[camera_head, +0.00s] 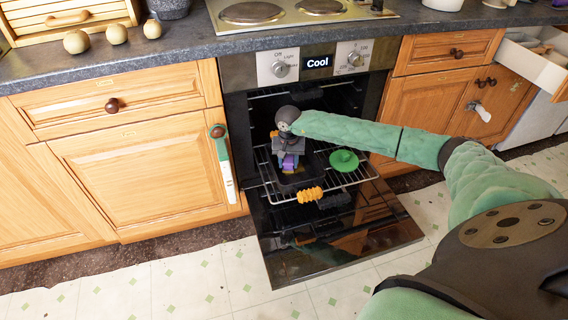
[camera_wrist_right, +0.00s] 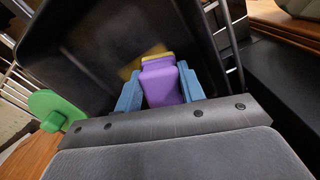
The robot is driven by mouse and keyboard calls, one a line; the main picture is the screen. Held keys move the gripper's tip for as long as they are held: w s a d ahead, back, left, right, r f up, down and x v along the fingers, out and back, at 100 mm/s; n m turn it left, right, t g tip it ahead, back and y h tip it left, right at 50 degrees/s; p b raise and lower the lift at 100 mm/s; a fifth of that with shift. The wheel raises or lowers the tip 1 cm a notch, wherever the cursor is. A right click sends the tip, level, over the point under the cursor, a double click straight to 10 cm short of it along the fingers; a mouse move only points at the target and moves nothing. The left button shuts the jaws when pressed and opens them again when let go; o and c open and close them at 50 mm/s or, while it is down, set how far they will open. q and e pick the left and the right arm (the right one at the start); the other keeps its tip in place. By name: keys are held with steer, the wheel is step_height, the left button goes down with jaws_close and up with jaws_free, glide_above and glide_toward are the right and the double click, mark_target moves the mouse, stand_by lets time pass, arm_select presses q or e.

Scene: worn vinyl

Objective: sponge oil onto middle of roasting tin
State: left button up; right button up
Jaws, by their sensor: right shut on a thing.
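The dark roasting tin (camera_head: 290,189) sits on the oven rack; its dark inside fills much of the right wrist view (camera_wrist_right: 95,45). My right gripper (camera_head: 290,162) is over the tin, pointing down into it. Its blue fingers (camera_wrist_right: 158,92) are shut on a purple block, which I take to be the sponge (camera_wrist_right: 162,84). The sponge also shows in the head view (camera_head: 289,162). A yellow part (camera_wrist_right: 145,61) shows just beyond the purple; I cannot tell if it is the sponge's face or oil. Contact with the tin's floor is hidden. My left gripper is not in view.
The oven door (camera_head: 345,236) hangs open below the pulled-out wire rack (camera_head: 262,164). A green round object (camera_head: 344,160) sits right of the tin, and an orange ridged object (camera_head: 310,194) is at the rack's front. An open drawer (camera_head: 535,62) juts out at upper right.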

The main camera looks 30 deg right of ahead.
steer(key=shift+s+d+b, duration=0.15)
steer(key=shift+s+d, duration=0.05)
steer(key=shift+d, duration=0.65)
steer(key=shift+s+d+b, duration=0.1)
steer(key=shift+s+d, duration=0.1)
steer(key=shift+d, duration=0.6)
steer(key=shift+s+d+b, duration=0.15)
steer(key=shift+s+d, duration=0.05)
steer(key=shift+d, duration=0.65)
steer(key=shift+s+a+p, duration=0.2)
steer(key=shift+s, duration=0.6)
steer(key=shift+s+a+p, duration=0.15)
steer(key=shift+s, duration=0.7)
steer(key=shift+s+a+p, duration=0.2)
steer(key=shift+s, duration=0.6)
steer(key=shift+a, duration=0.1)
steer(key=shift+w+a+b, duration=0.1)
steer(key=shift+w+a, duration=0.2)
steer(key=shift+a, duration=0.85)
steer(key=shift+w+a+b, duration=0.15)
steer(key=shift+w+a, duration=0.1)
steer(key=shift+a, duration=0.85)
steer(key=shift+w+a+b, duration=0.1)
steer(key=shift+w+a, duration=0.2)
steer(key=shift+a, duration=0.85)
